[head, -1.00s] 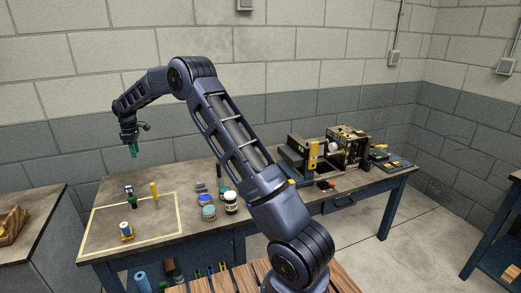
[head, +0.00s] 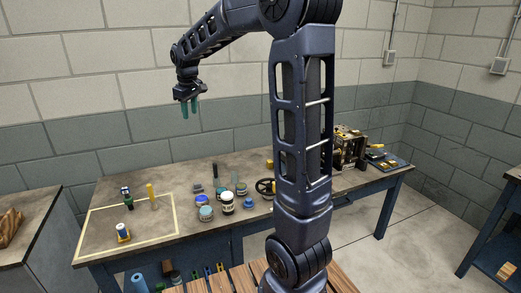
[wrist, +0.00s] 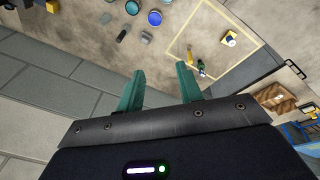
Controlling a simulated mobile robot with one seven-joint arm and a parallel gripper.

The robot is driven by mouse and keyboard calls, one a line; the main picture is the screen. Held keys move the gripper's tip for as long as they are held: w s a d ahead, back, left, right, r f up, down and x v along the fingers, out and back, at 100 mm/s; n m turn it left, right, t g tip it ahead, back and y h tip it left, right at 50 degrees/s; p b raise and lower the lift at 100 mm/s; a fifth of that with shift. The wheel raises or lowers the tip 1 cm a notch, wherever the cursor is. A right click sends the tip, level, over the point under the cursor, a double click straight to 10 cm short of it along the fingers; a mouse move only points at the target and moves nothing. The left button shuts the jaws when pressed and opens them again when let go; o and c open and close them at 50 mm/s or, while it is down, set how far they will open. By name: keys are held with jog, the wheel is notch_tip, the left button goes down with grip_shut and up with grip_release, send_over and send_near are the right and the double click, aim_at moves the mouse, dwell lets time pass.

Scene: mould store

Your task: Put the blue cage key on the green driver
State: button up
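My gripper (head: 190,112) is high above the back of the bench, near the wall. Its two teal fingers are apart with nothing between them, as the wrist view (wrist: 160,72) also shows. A small upright item with green and dark blue parts (head: 127,196) stands inside the pale-lined area at the bench's left end; it also shows in the wrist view (wrist: 201,68). A yellow-based item with a white and blue body (head: 123,232) stands nearer the front edge. Both are far below my gripper. They are too small to tell surely which is the cage key or the driver.
Several jars, including a white-labelled one (head: 227,204), stand mid-bench (head: 190,232). A dark handwheel (head: 266,187) and a machine (head: 349,148) lie to the right, partly behind my arm. The lined area has free room.

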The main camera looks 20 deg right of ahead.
jog(key=s+d+r+m+t, duration=0.1)
jog(key=s+d+m, duration=0.1)
jog(key=s+d, duration=0.45)
jog(key=s+d+m, duration=0.2)
jog(key=s+d, duration=0.2)
jog(key=s, duration=0.6)
jog(key=s+d+f+m, duration=0.2)
jog(key=s+f, duration=0.1)
jog(key=s, duration=0.4)
jog(key=s+d+f+m+t, duration=0.1)
jog(key=s+d+f+m, duration=0.1)
jog(key=s, duration=0.6)
jog(key=shift+s+d+f, duration=0.2)
jog(key=shift+d+f, duration=0.3)
jog(key=shift+d, duration=0.05)
